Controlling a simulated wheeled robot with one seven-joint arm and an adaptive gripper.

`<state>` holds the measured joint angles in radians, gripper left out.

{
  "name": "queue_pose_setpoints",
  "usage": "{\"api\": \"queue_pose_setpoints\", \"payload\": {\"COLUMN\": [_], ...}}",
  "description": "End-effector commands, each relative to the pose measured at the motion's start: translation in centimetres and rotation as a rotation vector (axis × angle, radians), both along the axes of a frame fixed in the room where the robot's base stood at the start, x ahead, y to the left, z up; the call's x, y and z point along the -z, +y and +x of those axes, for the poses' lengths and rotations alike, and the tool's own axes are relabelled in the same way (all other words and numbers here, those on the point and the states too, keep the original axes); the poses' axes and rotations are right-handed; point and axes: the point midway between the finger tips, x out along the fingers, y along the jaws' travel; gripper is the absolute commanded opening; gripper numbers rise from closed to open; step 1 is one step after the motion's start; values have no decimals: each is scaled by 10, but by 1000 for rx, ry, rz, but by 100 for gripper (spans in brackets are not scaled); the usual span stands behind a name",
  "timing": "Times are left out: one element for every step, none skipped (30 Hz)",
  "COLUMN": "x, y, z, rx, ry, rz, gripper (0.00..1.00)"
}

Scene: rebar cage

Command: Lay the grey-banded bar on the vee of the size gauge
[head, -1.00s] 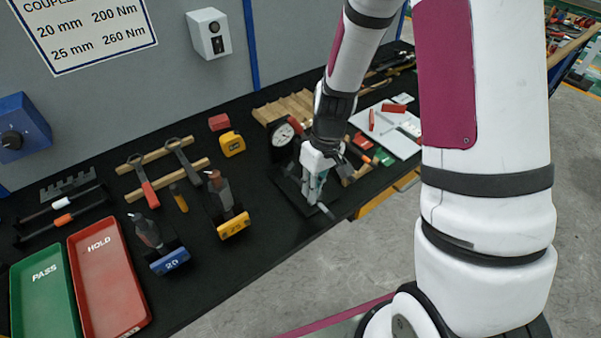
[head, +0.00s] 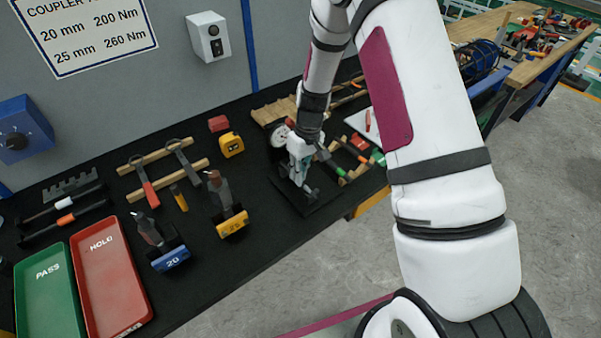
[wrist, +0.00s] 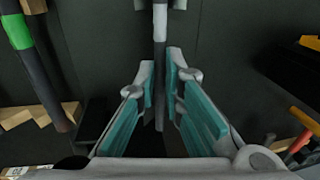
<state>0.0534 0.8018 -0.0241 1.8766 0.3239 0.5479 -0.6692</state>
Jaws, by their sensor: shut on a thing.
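My gripper (head: 302,182) is over the dark base plate (head: 318,207) of the size gauge, in front of its round white dial (head: 280,135). In the wrist view its teal-padded fingers (wrist: 160,85) are shut on the grey-banded bar (wrist: 160,55). The bar runs away from me between the fingers, and its pale grey band (wrist: 160,22) shows just beyond the fingertips. The vee is not clearly visible. I cannot tell whether the bar touches the gauge.
A green-banded bar (wrist: 20,32) rests on wooden blocks (wrist: 38,115) beside the gauge. Blue (head: 170,259) and yellow (head: 233,224) numbered holders stand left of it. Red (head: 115,290) and green (head: 45,300) trays lie far left. The table's front edge is close to the gauge.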

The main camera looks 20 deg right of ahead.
Motion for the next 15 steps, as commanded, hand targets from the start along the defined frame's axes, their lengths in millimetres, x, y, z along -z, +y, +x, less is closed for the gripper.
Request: {"api": "queue_pose_setpoints", "payload": {"x": [0, 0, 0, 0, 0, 0, 1, 2, 3, 4, 5, 4, 4, 4, 4], "y": [0, 0, 0, 0, 0, 0, 0, 0, 0, 0, 0, 0, 0, 0, 0], "z": [1, 1, 1, 1, 1, 0, 0, 0, 1, 1, 1, 1, 0, 0, 0], "rx": [0, 0, 0, 0, 0, 0, 0, 0, 0, 0, 0, 0, 0, 0, 0], "ry": [-1, -1, -1, -1, -1, -1, 0, 0, 0, 0, 0, 0, 0, 0, 0], "rz": [0, 0, 0, 0, 0, 0, 0, 0, 0, 0, 0, -1, -1, -1, -1], "gripper": [0, 0, 0, 0, 0, 0, 0, 0, 0, 0, 0, 18, 25, 29, 29]}}
